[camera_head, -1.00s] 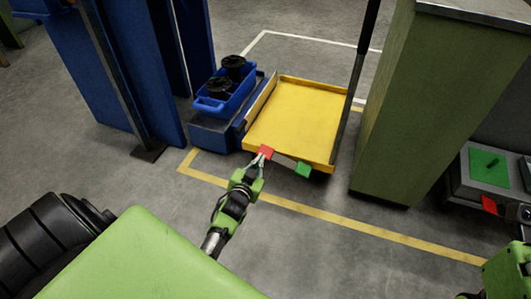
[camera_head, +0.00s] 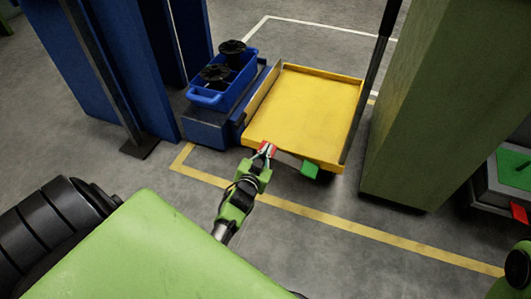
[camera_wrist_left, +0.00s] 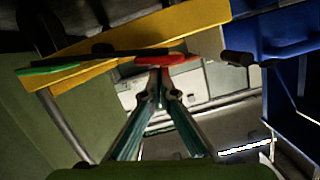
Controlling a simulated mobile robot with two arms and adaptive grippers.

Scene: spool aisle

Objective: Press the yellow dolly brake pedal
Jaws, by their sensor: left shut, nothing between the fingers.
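The yellow dolly (camera_head: 305,108) stands on the floor ahead, with a red pedal (camera_head: 267,147) and a green pedal (camera_head: 310,169) at its near edge. My left gripper (camera_head: 265,154) is shut and empty, its tips right at the red pedal. In the left wrist view the closed fingertips (camera_wrist_left: 158,82) are just below the red pedal (camera_wrist_left: 165,59); I cannot tell whether they touch. The green pedal (camera_wrist_left: 45,70) is to the left there, under the dolly's yellow edge (camera_wrist_left: 150,32). Only a piece of my right arm shows at the right edge; its gripper is out of view.
A blue bin (camera_head: 225,85) with black spools sits left of the dolly. A blue rack (camera_head: 105,75) stands further left, a green cabinet (camera_head: 415,120) to the right. A grey unit (camera_head: 490,185) with a green top is at far right. Floor in front is clear.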

